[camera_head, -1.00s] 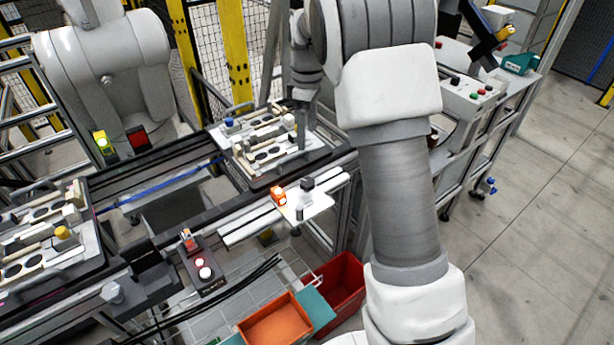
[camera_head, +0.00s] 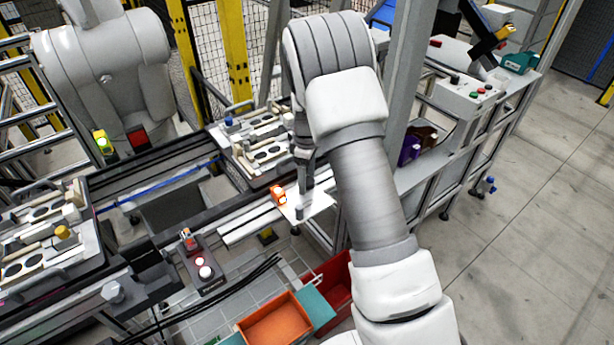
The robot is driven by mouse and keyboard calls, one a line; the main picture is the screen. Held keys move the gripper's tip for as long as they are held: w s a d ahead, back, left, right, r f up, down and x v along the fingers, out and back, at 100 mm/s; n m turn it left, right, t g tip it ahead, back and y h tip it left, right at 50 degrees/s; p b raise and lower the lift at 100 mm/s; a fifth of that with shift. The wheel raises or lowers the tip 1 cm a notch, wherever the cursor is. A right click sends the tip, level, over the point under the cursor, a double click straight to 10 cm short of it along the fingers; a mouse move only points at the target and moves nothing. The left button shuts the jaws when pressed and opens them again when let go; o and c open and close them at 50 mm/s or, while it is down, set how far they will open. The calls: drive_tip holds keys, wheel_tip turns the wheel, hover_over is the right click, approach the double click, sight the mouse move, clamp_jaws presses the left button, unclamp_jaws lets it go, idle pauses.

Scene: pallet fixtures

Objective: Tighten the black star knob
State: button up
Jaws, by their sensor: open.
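My gripper (camera_head: 304,188) points down over a small white plate (camera_head: 318,205) at the front edge of the conveyor. The jaws are open, though their tips are small and hard to make out. A short dark grey cylinder (camera_head: 300,212) stands on the plate, just below and in front of the gripper. The dark-topped piece that stood farther back on the plate is now covered by the gripper, or merges with it. I cannot clearly make out a star shape on any dark part. Whether the jaws touch anything cannot be told.
An orange block (camera_head: 279,194) sits at the plate's left edge. Behind is a pallet fixture (camera_head: 262,178) with a blue knob (camera_head: 229,122); another at left has a yellow knob (camera_head: 62,232). A grey upright post (camera_head: 408,75) stands close right of my arm. Bins lie below.

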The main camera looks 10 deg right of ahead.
clamp_jaws()
idle(0.4)
drive_tip(key=shift+m, duration=0.3)
drive_tip(key=m+b, duration=0.1)
drive_tip(key=m, duration=0.3)
drive_tip(key=m+b, duration=0.1)
drive_tip(key=m, duration=1.5)
drive_tip(key=shift+m, duration=0.3)
